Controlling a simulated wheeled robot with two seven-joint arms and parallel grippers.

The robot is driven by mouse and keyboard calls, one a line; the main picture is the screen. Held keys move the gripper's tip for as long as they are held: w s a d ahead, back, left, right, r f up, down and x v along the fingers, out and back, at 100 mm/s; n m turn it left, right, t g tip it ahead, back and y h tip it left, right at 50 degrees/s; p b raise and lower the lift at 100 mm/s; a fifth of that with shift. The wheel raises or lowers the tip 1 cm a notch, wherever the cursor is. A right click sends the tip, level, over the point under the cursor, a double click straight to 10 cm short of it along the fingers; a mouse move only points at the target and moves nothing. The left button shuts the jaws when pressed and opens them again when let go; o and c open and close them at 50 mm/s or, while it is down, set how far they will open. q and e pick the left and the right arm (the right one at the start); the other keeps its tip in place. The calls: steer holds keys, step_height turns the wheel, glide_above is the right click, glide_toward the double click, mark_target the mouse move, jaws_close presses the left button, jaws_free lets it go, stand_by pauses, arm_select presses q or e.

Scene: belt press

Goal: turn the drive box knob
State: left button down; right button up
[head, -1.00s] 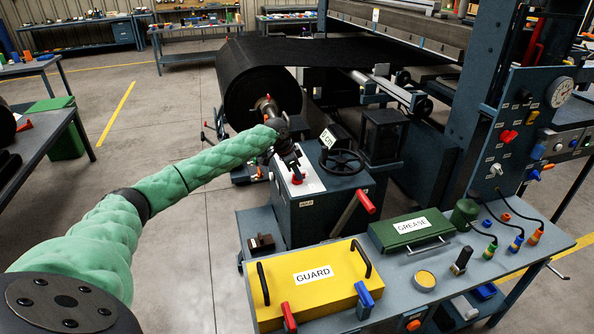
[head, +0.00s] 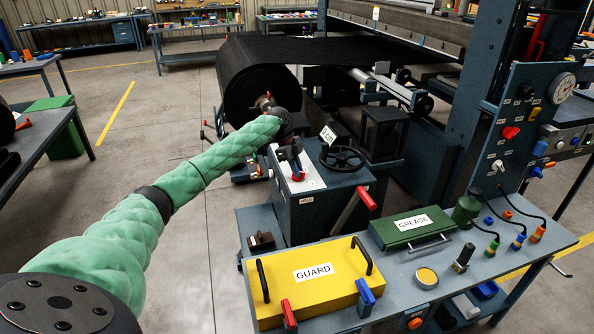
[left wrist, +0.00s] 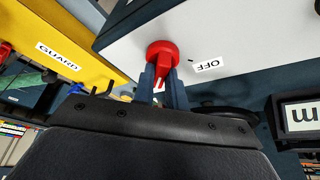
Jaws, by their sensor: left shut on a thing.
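The drive box (head: 322,207) is a blue-grey cabinet with a pale panel on top, standing at the middle of the head view. A red knob (head: 298,178) sits on that panel. My left gripper (head: 294,167) reaches it from the left. In the left wrist view, the knob (left wrist: 162,56) is between the two blue fingers of the gripper (left wrist: 161,80), which are shut on it. An OFF label (left wrist: 208,65) is beside the knob on the panel. The fingers hide part of the knob in both views. My right gripper is not in view.
A black handwheel (head: 342,159) and a red-ended lever (head: 366,198) are at the drive box's right side. A yellow GUARD cover (head: 310,295) and a green GREASE box (head: 400,233) are on the front bench. A large black roll (head: 245,95) stands behind my arm.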

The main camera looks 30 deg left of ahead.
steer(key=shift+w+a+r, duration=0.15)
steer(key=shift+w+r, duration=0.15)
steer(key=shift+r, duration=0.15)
arm_select(q)
steer(key=shift+r, duration=0.1)
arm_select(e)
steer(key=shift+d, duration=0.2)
arm_select(q)
steer(key=c, duration=1.4)
jaws_free()
steer(key=shift+c, duration=0.2)
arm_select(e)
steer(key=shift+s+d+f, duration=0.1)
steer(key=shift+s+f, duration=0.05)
arm_select(q)
steer(key=shift+a, duration=0.1)
